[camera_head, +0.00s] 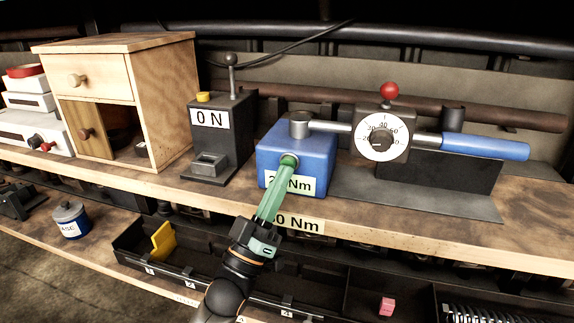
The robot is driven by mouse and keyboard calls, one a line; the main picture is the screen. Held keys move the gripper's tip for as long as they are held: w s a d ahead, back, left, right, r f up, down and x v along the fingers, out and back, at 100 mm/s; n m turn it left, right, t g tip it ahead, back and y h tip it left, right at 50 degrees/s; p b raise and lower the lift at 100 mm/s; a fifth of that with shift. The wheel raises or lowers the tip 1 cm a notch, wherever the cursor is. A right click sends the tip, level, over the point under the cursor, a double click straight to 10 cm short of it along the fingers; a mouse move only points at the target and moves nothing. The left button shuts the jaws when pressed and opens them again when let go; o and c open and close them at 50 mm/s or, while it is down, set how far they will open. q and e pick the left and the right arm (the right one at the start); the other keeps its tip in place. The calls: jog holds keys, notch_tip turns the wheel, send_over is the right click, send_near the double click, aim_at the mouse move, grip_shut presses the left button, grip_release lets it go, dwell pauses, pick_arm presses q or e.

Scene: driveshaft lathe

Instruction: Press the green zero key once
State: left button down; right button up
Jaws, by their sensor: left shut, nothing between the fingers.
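The green key (289,159) looks like a small round green knob on the front of the blue block (318,160), above its partly covered "Nm" label. My left gripper (286,170) comes up from below, with its long green fingers shut and empty. Its fingertips overlap the lower part of the key in this view. I cannot tell whether they touch it or whether it is pushed in. The torque wrench with its round white dial (384,137) and blue handle (486,147) lies across the block to the right. My right gripper is not in view.
A dark box marked "0 N" (222,130) with an upright lever stands left of the block. A wooden drawer cabinet (165,95) is further left. A lower bin (130,240) holds a yellow piece (163,241). A pink cube (387,306) lies at lower right.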

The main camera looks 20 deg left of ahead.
pick_arm(q)
jog(key=shift+w, duration=0.5)
dwell(0.6)
jog(key=shift+s, duration=0.1)
jog(key=shift+s+p, duration=0.4)
jog(key=shift+s, duration=0.45)
jog(key=s+p, duration=0.1)
jog(key=s, duration=0.4)
jog(key=shift+a+p, duration=0.1)
jog(key=shift+p, duration=0.3)
jog(key=shift+f, duration=0.15)
